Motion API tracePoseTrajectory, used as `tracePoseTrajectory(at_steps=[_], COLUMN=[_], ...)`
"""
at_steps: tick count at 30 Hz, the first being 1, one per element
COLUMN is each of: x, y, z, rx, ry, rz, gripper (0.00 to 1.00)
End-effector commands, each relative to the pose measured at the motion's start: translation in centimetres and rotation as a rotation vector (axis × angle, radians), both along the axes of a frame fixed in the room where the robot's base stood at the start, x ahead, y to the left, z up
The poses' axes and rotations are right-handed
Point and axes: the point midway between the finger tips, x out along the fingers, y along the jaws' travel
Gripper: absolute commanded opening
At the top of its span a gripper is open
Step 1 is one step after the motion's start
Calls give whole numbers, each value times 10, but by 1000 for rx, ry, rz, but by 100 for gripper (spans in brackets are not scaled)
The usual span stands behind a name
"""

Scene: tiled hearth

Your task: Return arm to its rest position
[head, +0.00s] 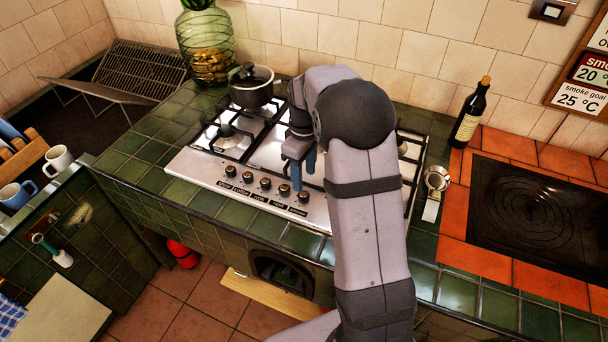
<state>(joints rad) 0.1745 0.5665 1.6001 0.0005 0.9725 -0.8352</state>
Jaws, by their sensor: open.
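My arm reaches up from the bottom of the head view over the gas hob (205,175) and bends at a dark joint above it. My gripper (303,178) points down over the front middle of the hob, just behind the row of knobs. Its fingers look blue-grey. It is open, and I see nothing held between its fingers. My arm hides the right part of the hob. A dark pot (251,87) with a lid stands on the back left of the hob, apart from my gripper.
A green glass vase (206,45) stands behind the hob at the left. A dark bottle (470,115) and a small metal cup (437,178) stand right of my arm. A black hotplate (535,210) lies in orange tiles. Mugs (58,160) are at the far left. Green tiles left of the hob are clear.

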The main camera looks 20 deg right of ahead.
Motion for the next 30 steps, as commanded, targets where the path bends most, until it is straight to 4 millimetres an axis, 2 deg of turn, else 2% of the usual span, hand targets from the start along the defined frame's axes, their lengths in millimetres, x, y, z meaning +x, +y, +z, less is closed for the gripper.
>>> tracePoseTrajectory(at_steps=[14,23,26,30], x=[0,10,-3,-52], y=[0,-2,0,9], z=[0,-1,-16,-50], rx=[0,-1,2,-7], ry=[0,-43,-22,65], rz=[-15,-275,-410,-596], gripper=[45,45,45,45])
